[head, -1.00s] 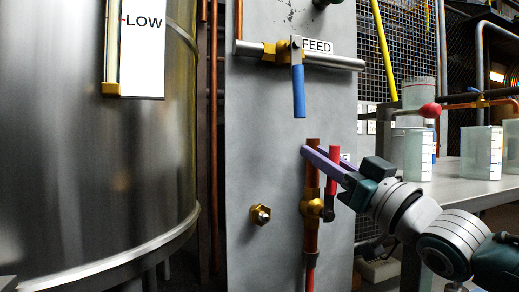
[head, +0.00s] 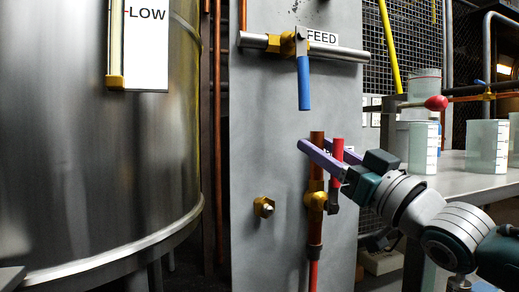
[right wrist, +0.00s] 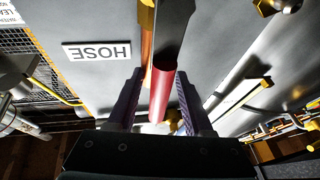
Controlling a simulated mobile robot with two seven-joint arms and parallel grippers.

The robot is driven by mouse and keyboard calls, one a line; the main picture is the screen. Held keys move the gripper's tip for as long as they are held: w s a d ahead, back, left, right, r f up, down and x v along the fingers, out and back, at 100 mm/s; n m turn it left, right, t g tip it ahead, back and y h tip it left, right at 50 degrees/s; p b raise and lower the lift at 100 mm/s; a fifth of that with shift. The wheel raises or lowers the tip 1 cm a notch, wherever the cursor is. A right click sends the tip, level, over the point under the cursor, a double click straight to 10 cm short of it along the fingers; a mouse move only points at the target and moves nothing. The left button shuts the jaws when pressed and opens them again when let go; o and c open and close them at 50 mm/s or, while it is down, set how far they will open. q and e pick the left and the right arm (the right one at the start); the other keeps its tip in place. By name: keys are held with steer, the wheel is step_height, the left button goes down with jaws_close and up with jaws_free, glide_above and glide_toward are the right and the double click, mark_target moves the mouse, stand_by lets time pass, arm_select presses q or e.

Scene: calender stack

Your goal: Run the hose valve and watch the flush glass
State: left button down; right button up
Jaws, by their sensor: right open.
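The hose valve has a brass body (head: 316,200) on an upright copper pipe (head: 315,255) and a red handle (head: 337,152) pointing up. My right gripper (head: 315,143) is open, its purple fingers reaching toward the handle. In the right wrist view the red handle (right wrist: 161,97) lies between the two spread fingers, with gaps on both sides. A HOSE label (right wrist: 97,52) shows upside down there. A sight tube (head: 116,40) with a LOW plate is on the steel tank at left; I cannot tell whether it is the flush glass. My left gripper is not in view.
A blue-handled FEED valve (head: 304,80) is above on the same grey panel (head: 270,130). A brass fitting (head: 264,207) sticks out left of the pipe. A bench (head: 465,182) with several clear beakers stands at right.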

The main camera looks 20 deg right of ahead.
mark_target(341, 160)
steer(key=p+v, duration=0.3)
steer(key=v, duration=0.6)
steer(key=shift+s+d, duration=0.1)
steer(key=shift+s, duration=0.05)
steer(key=shift+s+f, duration=0.2)
steer(key=shift+s, duration=0.1)
steer(key=shift+r+p, duration=0.1)
steer(key=shift+p, duration=0.2)
